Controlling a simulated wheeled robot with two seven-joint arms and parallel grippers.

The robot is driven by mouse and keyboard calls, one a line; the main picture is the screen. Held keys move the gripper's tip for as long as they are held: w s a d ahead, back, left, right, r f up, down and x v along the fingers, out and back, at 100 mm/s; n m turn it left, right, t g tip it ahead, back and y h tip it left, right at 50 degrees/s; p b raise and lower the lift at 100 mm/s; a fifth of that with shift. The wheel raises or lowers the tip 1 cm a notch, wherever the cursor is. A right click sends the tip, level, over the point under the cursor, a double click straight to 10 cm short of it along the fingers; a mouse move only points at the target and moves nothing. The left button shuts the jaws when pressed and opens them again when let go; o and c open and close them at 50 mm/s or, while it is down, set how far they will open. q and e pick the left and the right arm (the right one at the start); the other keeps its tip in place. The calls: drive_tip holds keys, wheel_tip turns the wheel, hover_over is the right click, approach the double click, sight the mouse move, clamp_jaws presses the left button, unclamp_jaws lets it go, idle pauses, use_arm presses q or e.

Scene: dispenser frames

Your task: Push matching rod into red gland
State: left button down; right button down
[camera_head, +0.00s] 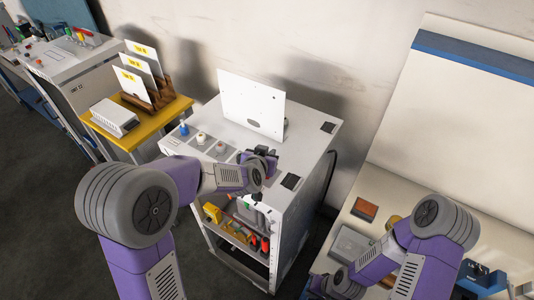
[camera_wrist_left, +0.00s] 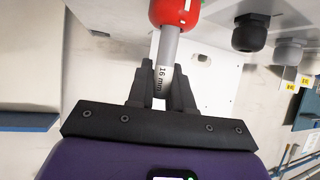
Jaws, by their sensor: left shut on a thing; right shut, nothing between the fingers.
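The red gland (camera_wrist_left: 176,12) shows at the top of the left wrist view. A grey rod (camera_wrist_left: 168,52) marked "16 mm" is lined up with it, and its far end meets the gland's opening. How deep it goes in cannot be seen. My left gripper (camera_wrist_left: 160,78) is shut on the rod, a short way from the gland. In the head view my left gripper (camera_head: 262,160) is over the top of the white cabinet (camera_head: 305,150), and its wrist hides the red gland and rod. My right gripper (camera_head: 318,287) is low at the right, partly visible, shut and empty.
A black gland (camera_wrist_left: 250,33) and a grey gland (camera_wrist_left: 288,52) sit beside the red one. A white upright panel (camera_head: 252,105) stands on the cabinet. Loose items lie on the shelf (camera_head: 235,225) below. A yellow table (camera_head: 175,108) with card holders is at left, a workbench (camera_head: 380,190) at right.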

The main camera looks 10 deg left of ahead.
use_arm(q)
drive_tip(key=shift+f+b, duration=1.35)
drive_tip(key=shift+f, duration=0.3)
drive_tip(key=shift+r, duration=0.1)
drive_tip(key=shift+r+p, duration=1.9)
drive_tip(key=shift+r, duration=0.05)
drive_tip(key=shift+f+b, duration=1.7)
drive_tip(key=shift+f, duration=0.35)
drive_tip(key=c, duration=0.9)
unclamp_jaws()
drive_tip(key=shift+c, duration=0.2)
